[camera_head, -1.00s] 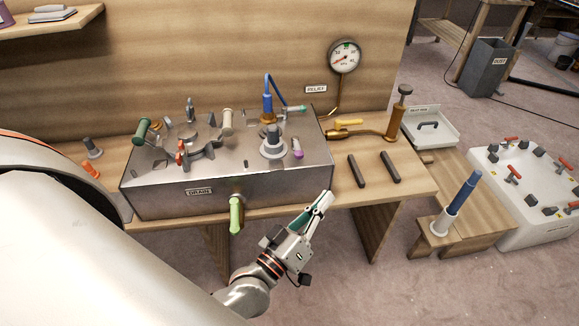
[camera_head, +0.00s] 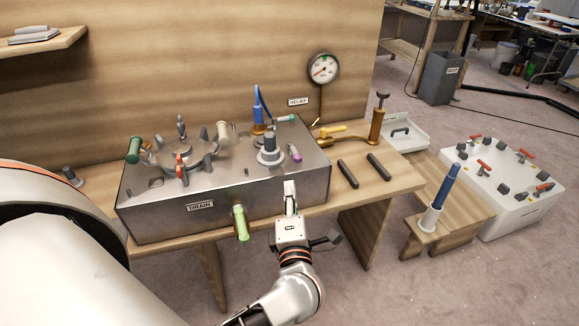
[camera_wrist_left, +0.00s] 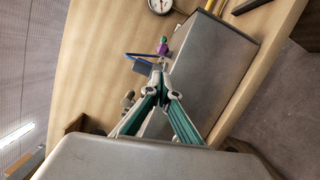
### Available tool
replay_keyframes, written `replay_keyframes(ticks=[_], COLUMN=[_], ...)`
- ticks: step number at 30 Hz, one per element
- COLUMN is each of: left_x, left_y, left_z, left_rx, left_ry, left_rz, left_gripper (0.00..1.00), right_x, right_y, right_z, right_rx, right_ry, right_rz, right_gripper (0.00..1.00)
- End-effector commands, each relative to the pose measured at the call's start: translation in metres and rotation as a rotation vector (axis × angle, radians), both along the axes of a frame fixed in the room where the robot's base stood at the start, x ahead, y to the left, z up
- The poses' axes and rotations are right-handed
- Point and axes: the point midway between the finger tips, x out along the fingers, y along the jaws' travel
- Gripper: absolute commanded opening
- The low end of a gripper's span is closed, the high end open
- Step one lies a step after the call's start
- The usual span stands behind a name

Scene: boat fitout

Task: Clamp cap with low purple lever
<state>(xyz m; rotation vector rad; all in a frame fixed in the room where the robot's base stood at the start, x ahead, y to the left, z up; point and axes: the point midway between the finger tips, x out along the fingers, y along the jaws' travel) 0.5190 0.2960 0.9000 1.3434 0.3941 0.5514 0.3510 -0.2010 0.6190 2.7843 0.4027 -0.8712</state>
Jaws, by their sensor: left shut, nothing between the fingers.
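The short purple lever (camera_head: 295,153) is low on the right part of the steel box's top, beside a grey stepped cap-like piece (camera_head: 269,149). In the left wrist view the purple lever (camera_wrist_left: 162,49) shows beyond the fingertips. My left gripper (camera_head: 290,186) is shut and empty. It points up in front of the box's front face, below and apart from the purple lever. In the left wrist view its fingertips (camera_wrist_left: 160,72) meet. My right gripper is not in view.
The steel box (camera_head: 262,196) stands on a wooden bench (camera_head: 350,205). A green drain handle (camera_head: 240,222) sticks out left of my gripper. Two dark bars (camera_head: 378,166) and a brass pump (camera_head: 377,122) are to the right. A gauge (camera_head: 322,68) hangs behind.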

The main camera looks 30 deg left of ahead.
Motion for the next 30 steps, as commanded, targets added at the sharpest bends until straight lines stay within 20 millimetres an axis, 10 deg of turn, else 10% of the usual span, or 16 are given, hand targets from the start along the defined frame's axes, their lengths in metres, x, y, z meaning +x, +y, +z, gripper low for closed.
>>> replay_keyframes(ticks=[11,30], left_x=[0.005,0.077], left_y=[0.003,0.056], left_z=[0.002,0.006], left_rx=[0.004,0.005], left_ry=[-0.002,-0.002], left_rz=[0.000,0.000], left_gripper=[0.00,0.00], right_x=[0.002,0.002], right_y=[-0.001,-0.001], right_z=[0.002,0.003], right_rx=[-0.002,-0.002], right_ry=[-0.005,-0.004], right_rz=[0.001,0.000], right_gripper=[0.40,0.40])
